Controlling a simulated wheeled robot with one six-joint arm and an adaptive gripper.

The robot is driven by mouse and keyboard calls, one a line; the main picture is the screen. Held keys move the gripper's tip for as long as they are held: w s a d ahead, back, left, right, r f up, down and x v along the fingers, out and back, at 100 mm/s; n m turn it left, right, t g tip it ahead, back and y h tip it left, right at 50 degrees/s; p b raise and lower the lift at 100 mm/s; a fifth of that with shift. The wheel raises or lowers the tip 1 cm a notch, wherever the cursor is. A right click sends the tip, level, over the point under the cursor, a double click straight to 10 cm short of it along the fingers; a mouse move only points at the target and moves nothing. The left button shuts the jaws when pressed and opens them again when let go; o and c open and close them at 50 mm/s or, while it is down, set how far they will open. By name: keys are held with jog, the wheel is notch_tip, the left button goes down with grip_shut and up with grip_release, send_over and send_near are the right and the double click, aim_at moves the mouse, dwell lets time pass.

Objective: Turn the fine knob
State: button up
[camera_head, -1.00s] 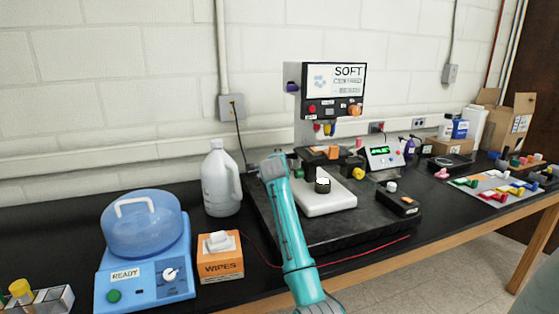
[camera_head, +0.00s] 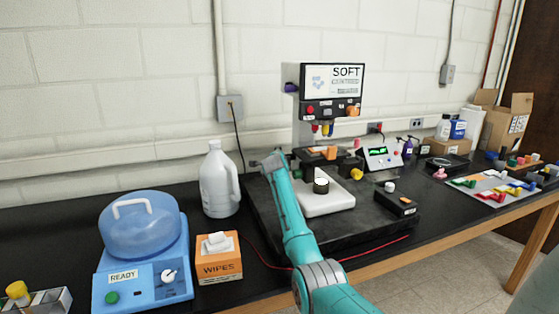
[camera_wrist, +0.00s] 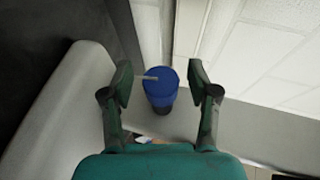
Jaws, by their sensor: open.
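In the wrist view a blue round knob (camera_wrist: 160,92) with a thin pale pointer lies between the two fingers of my gripper (camera_wrist: 160,67). The fingers are open, one on each side, with a gap to the knob on both sides. In the head view my teal arm reaches to the left side of the instrument (camera_head: 302,128) with the SOFT screen; the fingers are too small to make out there. A purple-blue knob (camera_head: 291,87) sits high on the instrument's left side. I cannot tell whether it is the knob in the wrist view.
A white jug (camera_head: 220,185) stands close left of my arm, with an orange wipes box (camera_head: 218,262) and a blue lidded machine (camera_head: 143,270) nearer. A red cable crosses the black bench. A white plate (camera_head: 325,202) lies right of my arm.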

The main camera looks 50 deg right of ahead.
grip_shut()
jog(key=shift+f+t+h, duration=0.1)
jog(key=shift+t+h, duration=0.3)
jog(key=shift+h, duration=0.1)
jog(key=shift+s+d+m+t+h, duration=0.1)
jog(key=shift+d+m+t+h, duration=0.1)
jog(key=shift+m+t+h, duration=0.7)
jog(key=shift+a+h, duration=0.1)
jog(key=shift+h, duration=0.2)
grip_release()
jog(key=shift+r+g, duration=0.2)
jog(key=shift+g, duration=0.1)
